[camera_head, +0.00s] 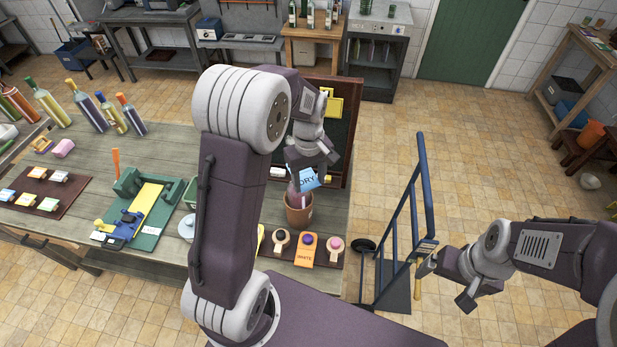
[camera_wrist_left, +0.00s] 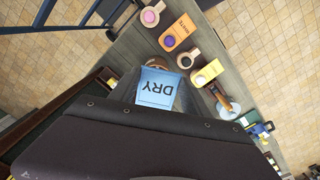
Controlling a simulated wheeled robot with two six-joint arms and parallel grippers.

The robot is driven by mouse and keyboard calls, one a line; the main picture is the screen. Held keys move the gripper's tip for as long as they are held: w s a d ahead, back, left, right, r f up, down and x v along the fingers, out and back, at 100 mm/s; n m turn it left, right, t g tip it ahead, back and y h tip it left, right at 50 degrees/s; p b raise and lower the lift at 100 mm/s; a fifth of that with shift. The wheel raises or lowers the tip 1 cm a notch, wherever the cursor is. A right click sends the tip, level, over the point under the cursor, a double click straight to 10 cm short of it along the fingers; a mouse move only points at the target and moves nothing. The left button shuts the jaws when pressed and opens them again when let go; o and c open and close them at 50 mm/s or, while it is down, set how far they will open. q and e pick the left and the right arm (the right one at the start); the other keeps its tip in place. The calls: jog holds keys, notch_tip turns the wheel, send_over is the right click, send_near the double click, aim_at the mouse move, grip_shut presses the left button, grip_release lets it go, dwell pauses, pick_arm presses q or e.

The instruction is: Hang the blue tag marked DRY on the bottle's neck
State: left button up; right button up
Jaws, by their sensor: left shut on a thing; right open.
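The blue tag marked DRY (camera_head: 307,180) is held in my left gripper (camera_head: 313,163), which is shut on it. The tag also shows in the left wrist view (camera_wrist_left: 157,88), its lettering upside down there. Just below it in the head view is a brown basket or pot (camera_head: 299,213) on the bench, with a pinkish upright part showing above its rim. The tag and gripper overlap the space above this vessel, so I cannot tell where the bottle's neck is or whether the tag touches it. My right gripper (camera_head: 446,283) is open and empty, beyond the bench's right side.
A dark board (camera_head: 332,262) with round-topped holders and an orange WHITE tag (camera_head: 305,250) lies in front of the basket. A framed dark panel (camera_head: 343,135) stands behind. A blue hand truck (camera_head: 421,185) stands right of the bench (camera_head: 165,155). Several bottles stand at left.

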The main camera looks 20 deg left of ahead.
pick_arm(q)
jog(key=shift+s+a, duration=0.15)
jog(key=shift+f, duration=0.25)
jog(key=shift+f+b, duration=0.75)
jog(key=shift+f, duration=0.05)
jog(key=shift+f+b, duration=0.8)
jog(key=shift+f, duration=0.45)
jog(key=o, duration=1.4)
jog(key=shift+c, duration=0.2)
notch_tip(320, 180, up, 9)
jog(key=shift+r+b, duration=0.1)
jog(key=shift+b, duration=0.8)
